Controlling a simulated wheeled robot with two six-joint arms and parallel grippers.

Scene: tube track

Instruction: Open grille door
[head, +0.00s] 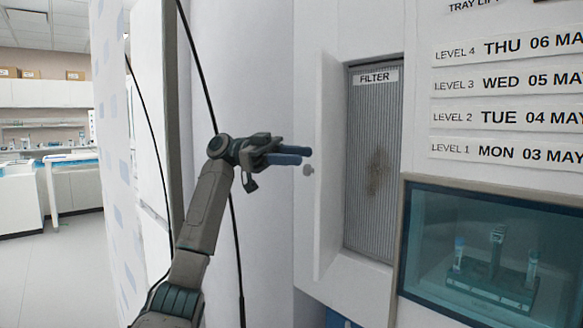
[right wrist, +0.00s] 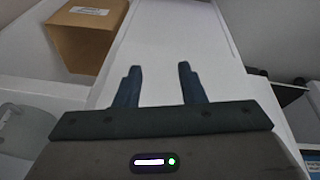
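A white door panel (head: 327,165) stands swung out at the left side of a wall recess, seen nearly edge-on. A small round pale knob (head: 308,170) sticks out from its left side. Behind the opening is a grey ribbed grille (head: 372,150) labelled FILTER, with a brown stain in its middle. My left gripper (head: 306,156) has its blue fingers pointing right, close to the knob and just above it in the picture. Nothing shows between the fingers, and their gap is unclear. My right gripper (right wrist: 160,66) is open and empty in the right wrist view.
A framed glass window (head: 490,250) with tubes in a rack behind it is at lower right. Level and date labels (head: 505,115) are above it. A brown box (right wrist: 85,35) lies at upper left of the right wrist view. A lab bench (head: 70,170) stands far left.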

